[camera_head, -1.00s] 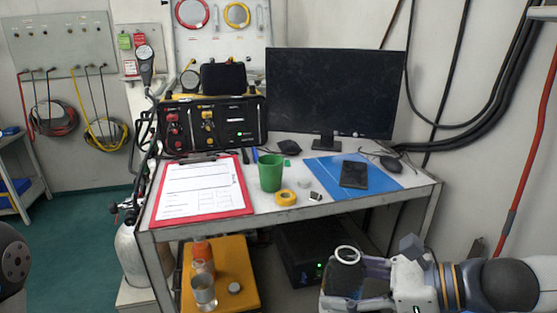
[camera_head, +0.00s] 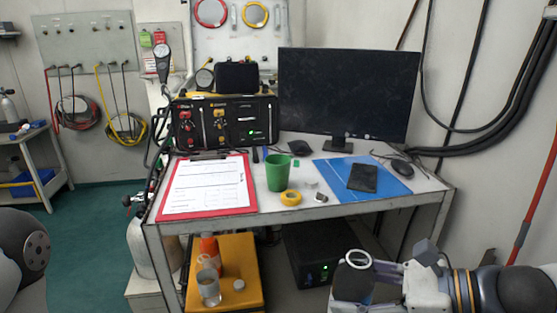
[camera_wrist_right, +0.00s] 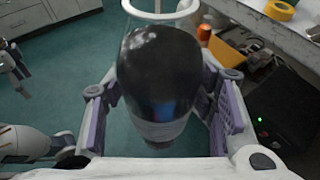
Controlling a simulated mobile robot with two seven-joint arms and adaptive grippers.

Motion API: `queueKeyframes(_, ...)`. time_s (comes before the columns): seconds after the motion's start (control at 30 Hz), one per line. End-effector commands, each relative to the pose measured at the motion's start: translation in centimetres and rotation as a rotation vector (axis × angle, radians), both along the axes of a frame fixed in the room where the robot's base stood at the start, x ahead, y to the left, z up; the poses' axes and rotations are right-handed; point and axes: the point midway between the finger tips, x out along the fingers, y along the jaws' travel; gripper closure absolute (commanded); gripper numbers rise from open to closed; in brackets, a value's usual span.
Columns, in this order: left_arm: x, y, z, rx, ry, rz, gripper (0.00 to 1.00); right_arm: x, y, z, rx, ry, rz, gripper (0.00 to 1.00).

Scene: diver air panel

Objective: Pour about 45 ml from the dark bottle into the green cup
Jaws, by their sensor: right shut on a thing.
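The green cup (camera_head: 279,173) stands upright on the table, right of the clipboard and behind the yellow tape roll. My right gripper (camera_head: 372,284) is at the bottom of the head view, in front of and below the table's front edge. It is shut on the dark bottle (camera_head: 348,285), which has a white ring at its top. In the right wrist view the dark bottle (camera_wrist_right: 160,80) sits between the two finger pads, roughly upright. The cup is well apart from the bottle. My left arm shows at the left edge; its gripper cannot be made out clearly.
The table (camera_head: 330,206) holds a red clipboard (camera_head: 207,187), a yellow tape roll (camera_head: 291,198), a blue sheet (camera_head: 395,184) with a phone, and a monitor (camera_head: 348,95).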

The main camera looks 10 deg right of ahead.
Motion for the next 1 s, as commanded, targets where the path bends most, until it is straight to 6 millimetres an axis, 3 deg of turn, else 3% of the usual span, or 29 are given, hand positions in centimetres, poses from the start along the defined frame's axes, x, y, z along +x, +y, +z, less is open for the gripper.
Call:
queueKeyframes(0.6,0.0,0.0,0.0,0.0,0.0,0.0,0.28,-3.6,3.0,-0.5,-0.001,0.0,0.152,0.97)
queueKeyframes(1.0,0.0,0.0,0.0,0.0,0.0,0.0,0.28,-3.3,2.7,-0.5,-0.005,0.001,0.126,0.97)
